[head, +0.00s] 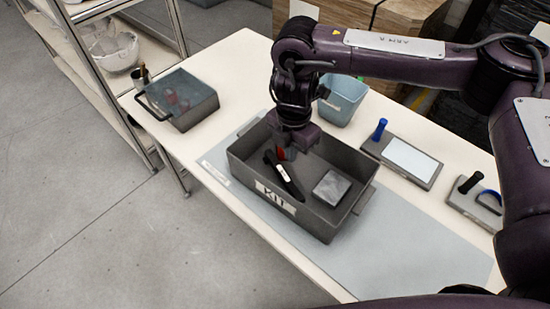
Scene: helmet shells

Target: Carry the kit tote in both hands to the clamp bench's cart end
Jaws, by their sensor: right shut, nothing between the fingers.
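The kit tote (302,218), a dark grey open box with a "KIT" label on its near side, sits on a grey-blue mat on the white bench. A black tool with a white mark (284,177) and a grey block (332,187) lie inside it. My right gripper (284,153) reaches down from above into the tote's far left part, shut and empty. A small red part shows by its fingertips; I cannot tell what it belongs to. The gripper hides part of the tote's far wall. My left gripper is not in view.
A pale blue bin (343,100) is behind the tote. A blue-handled plate (408,160) and a black-handled tool (477,200) lie right. Shelving stands left; the mat's front is clear.

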